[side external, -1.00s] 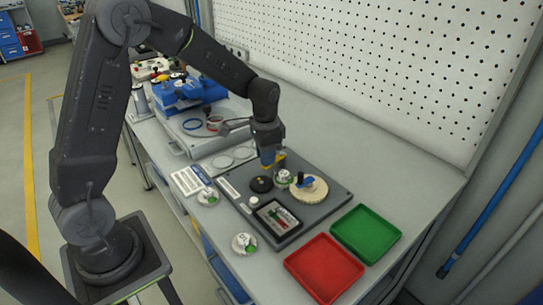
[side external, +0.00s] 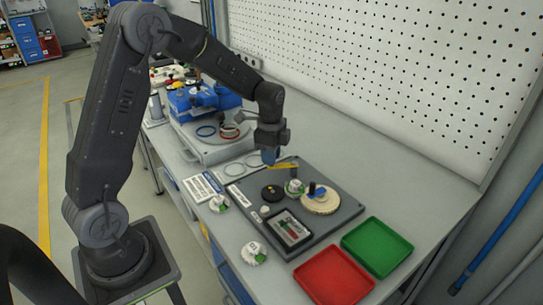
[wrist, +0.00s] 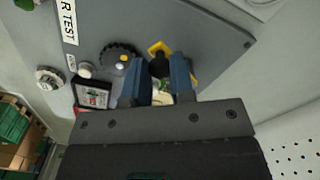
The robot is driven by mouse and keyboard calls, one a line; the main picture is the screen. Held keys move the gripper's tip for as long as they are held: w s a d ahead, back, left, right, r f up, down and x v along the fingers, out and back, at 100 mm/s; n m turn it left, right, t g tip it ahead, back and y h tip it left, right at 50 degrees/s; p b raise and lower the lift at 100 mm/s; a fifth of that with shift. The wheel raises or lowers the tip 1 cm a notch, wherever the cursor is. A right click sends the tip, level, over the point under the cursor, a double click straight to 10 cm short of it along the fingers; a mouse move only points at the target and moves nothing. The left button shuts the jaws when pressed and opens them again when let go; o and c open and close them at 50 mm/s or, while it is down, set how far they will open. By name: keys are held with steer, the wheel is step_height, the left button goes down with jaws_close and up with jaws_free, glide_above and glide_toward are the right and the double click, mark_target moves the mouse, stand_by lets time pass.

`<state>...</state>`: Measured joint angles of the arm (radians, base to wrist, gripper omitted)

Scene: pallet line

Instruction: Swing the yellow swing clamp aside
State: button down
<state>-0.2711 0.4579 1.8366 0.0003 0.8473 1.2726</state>
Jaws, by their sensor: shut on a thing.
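The yellow swing clamp (side external: 286,165) shows in the side view as a thin yellow bar near the back edge of the dark grey test plate (side external: 343,188). My gripper (side external: 269,161) points down at the clamp's left end and is shut on it. In the wrist view, yellow parts of the clamp (wrist: 160,47) show beyond and beside the blue fingers (wrist: 160,64), with a dark part between them. The fingers hide much of the clamp. A white and green round part (side external: 294,187) sits on the plate in front of the clamp.
The plate also carries a black knob (side external: 271,192), a beige disc with a blue handle (side external: 320,199) and a display (side external: 288,230). Red (side external: 334,276) and green (side external: 377,247) trays lie at the front right. Bench right of the plate is clear.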

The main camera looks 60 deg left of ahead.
stand_by(0.5)
steer(key=c, duration=1)
jaws_free()
step_height(320, 180, up, 14)
steer(key=shift+f, duration=0.1)
steer(key=s+d+n+t, duration=0.2)
steer(key=s+d+n, duration=0.1)
steer(key=s, duration=0.4)
steer(key=s+d+r+n+t, duration=0.1)
steer(key=s+d+n, duration=0.3)
steer(key=s, duration=0.3)
steer(key=s+d+r+n+t, duration=0.1)
steer(key=s+d+n, duration=0.3)
steer(key=s, duration=0.4)
steer(key=shift+d+r+t, duration=0.1)
steer(key=shift+d+t, duration=0.2)
steer(key=shift+t, duration=0.5)
